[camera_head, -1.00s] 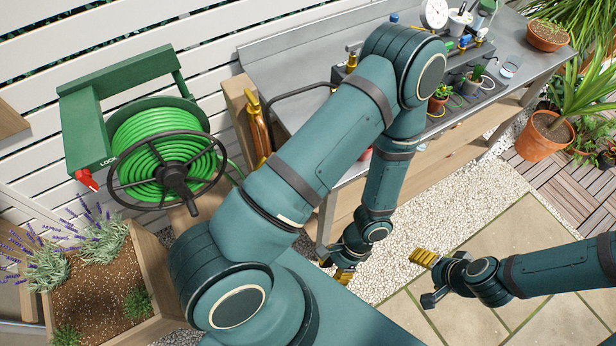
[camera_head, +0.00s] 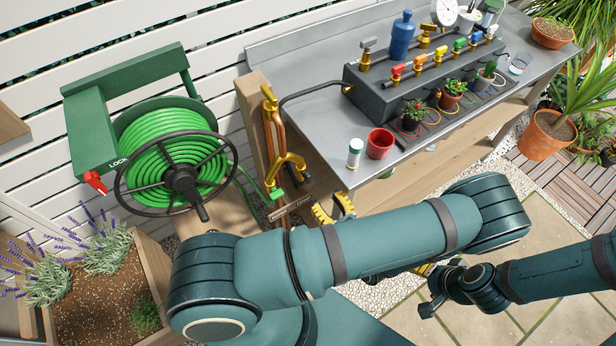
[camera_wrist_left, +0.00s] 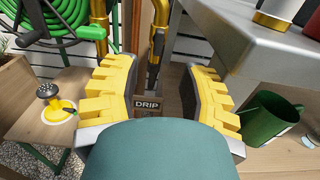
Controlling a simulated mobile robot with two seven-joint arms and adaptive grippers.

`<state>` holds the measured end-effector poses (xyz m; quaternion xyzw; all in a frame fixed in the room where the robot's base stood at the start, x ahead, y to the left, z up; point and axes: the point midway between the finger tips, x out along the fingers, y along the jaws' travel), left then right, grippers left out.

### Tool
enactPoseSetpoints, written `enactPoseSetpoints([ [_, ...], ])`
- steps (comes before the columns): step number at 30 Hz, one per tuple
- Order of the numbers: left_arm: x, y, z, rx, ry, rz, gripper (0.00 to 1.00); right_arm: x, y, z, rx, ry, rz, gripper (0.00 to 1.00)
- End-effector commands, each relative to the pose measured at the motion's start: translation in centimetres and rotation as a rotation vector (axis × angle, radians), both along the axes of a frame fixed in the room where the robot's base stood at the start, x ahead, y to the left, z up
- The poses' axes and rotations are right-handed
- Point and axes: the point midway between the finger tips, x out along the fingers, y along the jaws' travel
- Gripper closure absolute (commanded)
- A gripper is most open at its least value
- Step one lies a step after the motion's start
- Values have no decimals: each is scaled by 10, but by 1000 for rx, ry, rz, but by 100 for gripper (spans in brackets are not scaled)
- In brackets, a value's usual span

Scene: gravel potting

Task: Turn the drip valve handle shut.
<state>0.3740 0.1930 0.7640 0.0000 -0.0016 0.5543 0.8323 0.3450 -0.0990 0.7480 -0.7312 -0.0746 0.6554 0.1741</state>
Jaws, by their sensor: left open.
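The drip valve (camera_head: 287,163) is a brass fitting on copper pipes at the left end of the bench. In the left wrist view a grey lever handle (camera_wrist_left: 156,50) points down from the brass pipe, with a DRIP label (camera_wrist_left: 147,105) below it. My left gripper (camera_head: 333,207) is open, just right of the label in the head view. In the wrist view its yellow-padded fingers (camera_wrist_left: 158,95) stand on either side of the label and the lower lever, with gaps. My right gripper (camera_head: 428,272) is partly hidden behind my left arm.
The bench (camera_head: 330,125) carries a grey manifold (camera_head: 385,98) with coloured valves, a red cup (camera_head: 380,143) and a white bottle (camera_head: 355,153). Its edge is close to my left gripper.

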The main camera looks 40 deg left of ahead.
Motion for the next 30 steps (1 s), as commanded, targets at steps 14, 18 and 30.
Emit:
enactPoseSetpoints([
  [14, 31, 77, 0, -2, 1, 5, 58, 1, 0, -6, 0, -3, -1, 27],
  [18, 35, 86, 0, -2, 1, 3, 58, 2, 0, -7, 0, -4, -1, 27],
  [30, 36, 88, 0, -2, 1, 3, 76, 2, 0, -7, 0, -4, -1, 27],
])
